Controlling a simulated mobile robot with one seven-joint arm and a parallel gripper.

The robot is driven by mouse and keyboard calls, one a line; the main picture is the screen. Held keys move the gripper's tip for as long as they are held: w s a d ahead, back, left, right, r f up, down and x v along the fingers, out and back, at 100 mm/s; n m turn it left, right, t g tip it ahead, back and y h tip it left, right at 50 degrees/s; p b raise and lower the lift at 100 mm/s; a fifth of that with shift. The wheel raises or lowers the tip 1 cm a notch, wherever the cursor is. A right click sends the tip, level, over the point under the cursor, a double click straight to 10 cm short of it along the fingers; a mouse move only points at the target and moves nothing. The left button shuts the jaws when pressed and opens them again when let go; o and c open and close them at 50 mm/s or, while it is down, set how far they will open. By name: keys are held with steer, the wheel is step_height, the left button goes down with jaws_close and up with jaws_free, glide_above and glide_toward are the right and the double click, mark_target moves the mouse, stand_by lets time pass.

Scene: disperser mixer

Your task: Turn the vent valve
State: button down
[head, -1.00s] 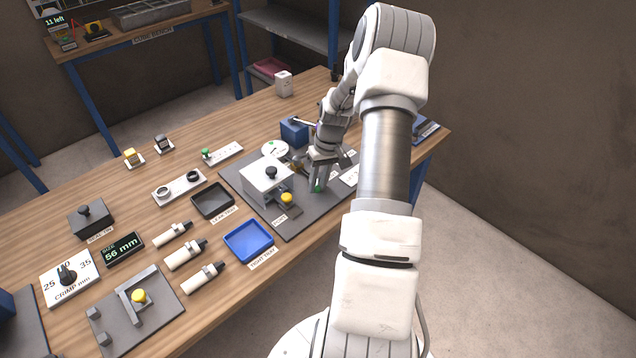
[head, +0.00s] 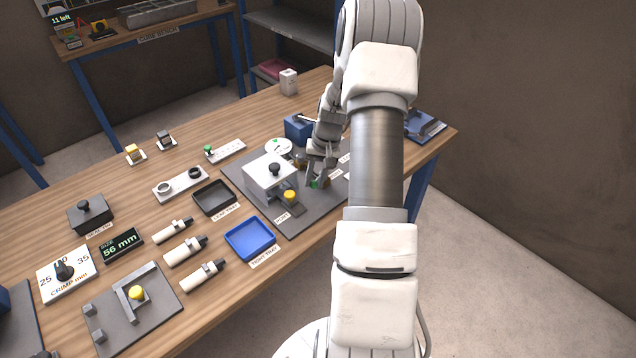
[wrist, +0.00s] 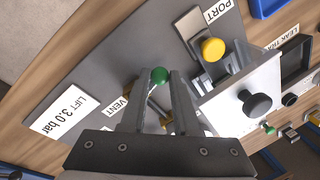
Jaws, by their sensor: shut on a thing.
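The vent valve shows as a green ball knob (wrist: 159,76) on a thin pale lever, next to the VENT label (wrist: 118,106) on the grey plate. My gripper (wrist: 160,82) is shut on the vent valve, with one finger on either side of the lever just below the knob. The valve body is mostly hidden behind the fingers. In the head view the green knob (head: 315,183) shows small at my gripper's fingertips (head: 313,180), at the right part of the plate.
A pale block with a black knob (head: 272,172) and a yellow button (head: 290,195) by the PORT label stand left of my gripper. A blue block (head: 298,129) is behind. The blue tray (head: 249,238) and dark tray (head: 213,197) lie further left.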

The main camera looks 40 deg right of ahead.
steer(key=shift+w+m, duration=0.2)
steer(key=shift+m, duration=0.3)
steer(key=c, duration=0.7)
jaws_free()
steer(key=shift+a, duration=0.1)
steer(key=shift+o, duration=0.2)
step_height(320, 180, up, 17)
steer(key=s+d, duration=0.2)
steer(key=shift+d+b, duration=0.25)
steer(key=shift+b, duration=0.05)
steer(key=shift+s, duration=0.1)
